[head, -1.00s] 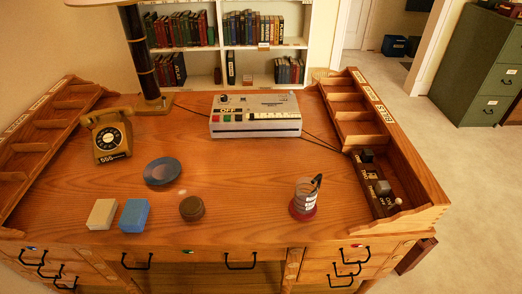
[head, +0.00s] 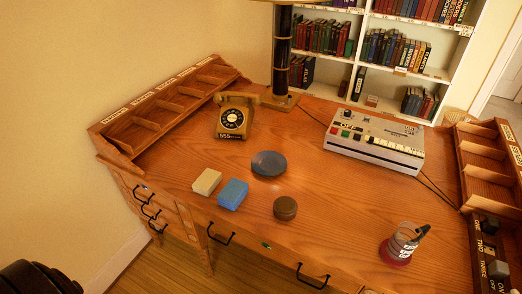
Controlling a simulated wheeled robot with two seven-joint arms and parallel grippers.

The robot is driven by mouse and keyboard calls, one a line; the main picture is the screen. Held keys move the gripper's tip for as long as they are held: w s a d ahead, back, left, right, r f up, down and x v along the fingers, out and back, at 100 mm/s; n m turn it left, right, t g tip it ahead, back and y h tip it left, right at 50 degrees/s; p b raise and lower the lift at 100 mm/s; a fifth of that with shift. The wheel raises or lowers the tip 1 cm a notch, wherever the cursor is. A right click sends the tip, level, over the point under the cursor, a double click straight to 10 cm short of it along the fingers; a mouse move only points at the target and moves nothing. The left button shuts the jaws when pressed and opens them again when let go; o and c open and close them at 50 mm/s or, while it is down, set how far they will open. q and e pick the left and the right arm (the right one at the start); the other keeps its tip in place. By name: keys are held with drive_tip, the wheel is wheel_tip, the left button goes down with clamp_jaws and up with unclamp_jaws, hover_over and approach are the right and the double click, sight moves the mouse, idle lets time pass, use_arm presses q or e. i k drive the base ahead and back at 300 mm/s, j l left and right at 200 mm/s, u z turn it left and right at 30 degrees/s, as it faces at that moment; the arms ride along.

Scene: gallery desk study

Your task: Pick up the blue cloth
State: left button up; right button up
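A blue block-shaped piece, which looks like the blue cloth (head: 232,194), lies on the wooden desk (head: 330,205) near its front edge. A cream block of similar shape (head: 207,182) lies just to its left. A round blue dish (head: 268,164) is behind it, and a dark round tin (head: 285,208) is to its right. Neither gripper shows in the head view. A dark rounded shape at the bottom left corner is cut off, and I cannot tell what it is.
A tan telephone (head: 233,115) and a lamp column (head: 283,50) stand behind. A grey machine (head: 374,142) is at the back right. A glass holder (head: 402,243) stands at the front right. Compartment racks line the left (head: 120,128) and right sides. The desk around the blue piece's front is clear.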

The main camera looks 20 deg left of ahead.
sight(234, 191)
drive_tip(key=u, duration=1.05)
